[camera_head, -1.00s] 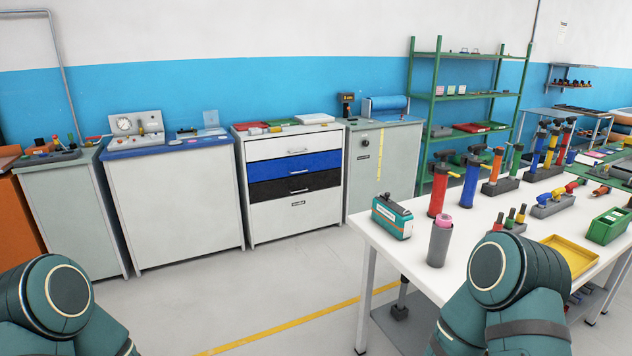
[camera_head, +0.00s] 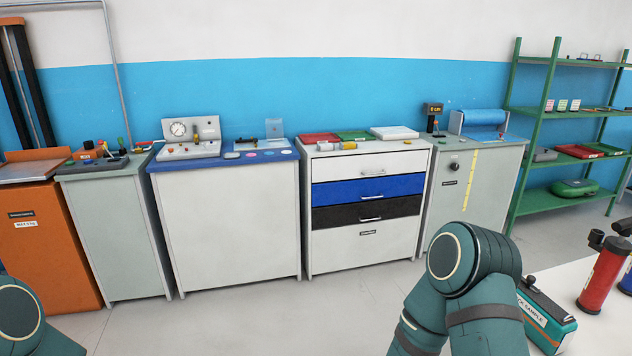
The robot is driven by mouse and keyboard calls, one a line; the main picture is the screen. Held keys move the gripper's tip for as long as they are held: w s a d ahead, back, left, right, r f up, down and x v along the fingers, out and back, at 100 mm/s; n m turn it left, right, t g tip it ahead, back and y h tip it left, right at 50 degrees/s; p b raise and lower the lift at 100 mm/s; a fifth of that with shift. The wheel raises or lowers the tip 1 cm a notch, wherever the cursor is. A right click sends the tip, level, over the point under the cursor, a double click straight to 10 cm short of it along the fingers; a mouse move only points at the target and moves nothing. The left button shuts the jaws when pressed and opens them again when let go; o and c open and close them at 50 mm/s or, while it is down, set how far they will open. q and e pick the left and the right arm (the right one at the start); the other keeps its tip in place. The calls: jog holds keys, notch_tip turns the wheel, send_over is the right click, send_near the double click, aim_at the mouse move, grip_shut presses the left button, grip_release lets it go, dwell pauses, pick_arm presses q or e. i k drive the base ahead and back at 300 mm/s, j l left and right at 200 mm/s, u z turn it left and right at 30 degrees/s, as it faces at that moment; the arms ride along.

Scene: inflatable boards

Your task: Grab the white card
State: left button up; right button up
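A flat white piece (camera_head: 395,133) lies on top of the drawer cabinet (camera_head: 366,252), at its right end, beside a flat green piece (camera_head: 357,136) and a flat red piece (camera_head: 319,138). I cannot tell whether this white piece is the card. Several small pale cards (camera_head: 562,105) also stand on the green shelf at the right. Parts of both my arms show at the bottom edge, but neither gripper is in view.
A white cabinet with a blue top (camera_head: 222,228) stands left of the drawers, and a grey cabinet (camera_head: 482,185) stands right of them. A white table (camera_head: 560,280) with a teal box (camera_head: 545,318) is at the lower right. The floor before the cabinets is clear.

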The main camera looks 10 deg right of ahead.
aim_at(575, 105)
jog(key=i+z, duration=0.2)
jog(key=i, duration=0.55)
jog(key=i+j+z, duration=0.2)
jog(key=i, duration=0.5)
jog(key=i+z, duration=0.15)
jog(key=i, duration=0.6)
jog(key=i+j+z, duration=0.2)
jog(key=i, duration=0.5)
jog(key=i+l+z, duration=0.15)
jog(key=z, duration=0.3)
jog(key=i+z, duration=0.65)
jog(key=z, duration=0.3)
jog(key=i+l+z, duration=0.1)
jog(key=i+z, duration=0.3)
jog(key=i, duration=0.2)
jog(key=i+z, duration=0.35)
jog(key=i, duration=1.25)
jog(key=i+l+u, duration=0.1)
jog(key=i, duration=0.9)
jog(key=i+l, duration=0.1)
jog(key=i, duration=0.95)
jog(key=i+l+u, duration=0.15)
jog(key=i+u, duration=0.25)
jog(key=i+l+u, duration=1.15)
jog(key=l, duration=0.1)
